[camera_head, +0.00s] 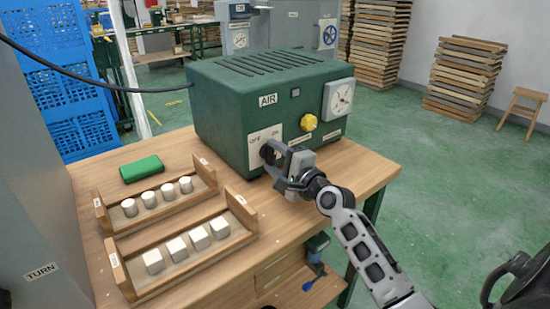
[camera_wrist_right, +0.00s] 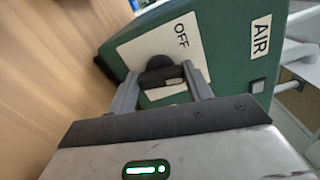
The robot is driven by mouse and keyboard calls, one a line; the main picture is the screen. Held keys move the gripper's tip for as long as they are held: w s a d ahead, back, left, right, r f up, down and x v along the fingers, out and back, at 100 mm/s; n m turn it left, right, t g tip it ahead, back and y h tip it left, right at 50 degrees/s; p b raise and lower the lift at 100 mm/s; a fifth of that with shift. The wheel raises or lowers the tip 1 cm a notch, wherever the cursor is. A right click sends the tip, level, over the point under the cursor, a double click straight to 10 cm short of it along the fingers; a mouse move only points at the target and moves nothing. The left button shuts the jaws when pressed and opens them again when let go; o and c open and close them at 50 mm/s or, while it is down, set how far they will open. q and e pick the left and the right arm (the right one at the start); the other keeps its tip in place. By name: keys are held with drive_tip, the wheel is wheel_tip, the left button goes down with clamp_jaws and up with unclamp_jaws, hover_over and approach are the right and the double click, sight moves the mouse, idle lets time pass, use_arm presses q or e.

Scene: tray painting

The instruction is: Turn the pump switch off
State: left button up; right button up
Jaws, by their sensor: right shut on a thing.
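The green pump box (camera_head: 225,115) labelled AIR stands at the back of the wooden table. Its switch is a black knob (camera_wrist_right: 160,72) on a white plate (camera_head: 258,138) with OFF and ON labels. My right gripper (camera_head: 271,152) is shut on this knob, with a finger on each side of it. The wrist view shows the OFF label (camera_wrist_right: 181,36) just past the fingers; the ON label is hidden there. I cannot tell which way the knob points. My left gripper is not in view.
On the pump's front are a yellow knob (camera_head: 309,122) and a gauge (camera_head: 340,99). Two wooden trays (camera_head: 258,212) (camera_head: 211,174) with several white pieces, and a green block (camera_head: 142,169), lie on the table's left. Bare tabletop (camera_head: 360,175) shows at the right.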

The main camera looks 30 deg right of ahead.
drive_tip(key=n, duration=0.5)
drive_tip(key=shift+f+n, duration=0.15)
drive_tip(key=shift+n, duration=0.15)
drive_tip(key=n+p, duration=0.1)
drive_tip(key=n, duration=0.2)
drive_tip(key=shift+f+n, duration=0.1)
drive_tip(key=shift+n, duration=0.3)
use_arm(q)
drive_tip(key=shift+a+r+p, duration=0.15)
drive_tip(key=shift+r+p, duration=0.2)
use_arm(e)
drive_tip(key=shift+d+n, duration=0.1)
drive_tip(key=shift+n, duration=0.7)
drive_tip(key=o, duration=1)
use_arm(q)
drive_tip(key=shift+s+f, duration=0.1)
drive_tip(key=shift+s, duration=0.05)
